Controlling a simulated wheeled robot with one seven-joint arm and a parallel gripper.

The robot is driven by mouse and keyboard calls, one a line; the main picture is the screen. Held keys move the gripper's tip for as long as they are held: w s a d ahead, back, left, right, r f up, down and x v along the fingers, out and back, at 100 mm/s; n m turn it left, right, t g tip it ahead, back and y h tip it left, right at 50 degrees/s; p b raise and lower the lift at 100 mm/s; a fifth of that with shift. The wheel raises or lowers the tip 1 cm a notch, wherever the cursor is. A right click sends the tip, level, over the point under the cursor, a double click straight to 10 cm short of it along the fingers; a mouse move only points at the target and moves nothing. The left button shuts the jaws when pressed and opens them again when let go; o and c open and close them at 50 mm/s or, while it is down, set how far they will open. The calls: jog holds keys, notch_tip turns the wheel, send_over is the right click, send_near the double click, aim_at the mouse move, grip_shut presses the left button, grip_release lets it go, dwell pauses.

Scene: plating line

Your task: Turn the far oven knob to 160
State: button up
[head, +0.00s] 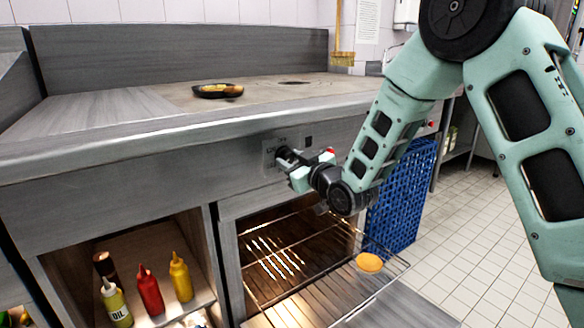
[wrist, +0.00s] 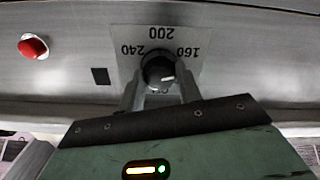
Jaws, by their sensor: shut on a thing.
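The oven knob (wrist: 158,72) is dark and round, on a pale dial plate (wrist: 196,68) on the steel front panel. The plate's numbers appear upside down in the wrist view: 240, 200 and 160, with a lower mark mostly hidden. The knob's white mark points right in that view, a little below the 160. My gripper (wrist: 160,90) is shut on the knob, one finger on each side. In the head view, my gripper (head: 288,160) meets the panel under the counter edge, and the knob is largely hidden by it.
A red button (wrist: 33,46) and a dark square (wrist: 101,76) are on the panel beside the dial. Below my gripper, an oven rack (head: 290,262) sticks out with an orange item (head: 369,263) on it. A blue crate stack (head: 402,200) stands right. Bottles (head: 150,290) fill the left shelf.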

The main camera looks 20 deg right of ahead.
jog(key=shift+w+a+r+n+b, duration=0.1)
jog(key=shift+n+b, duration=0.55)
jog(key=shift+n, duration=0.65)
jog(key=o, duration=0.9)
jog(key=shift+c, duration=0.2)
jog(key=shift+o, duration=0.6)
jog(key=shift+w, duration=0.1)
jog(key=b+v, duration=0.3)
jog(key=v, duration=0.9)
jog(key=shift+f, duration=0.35)
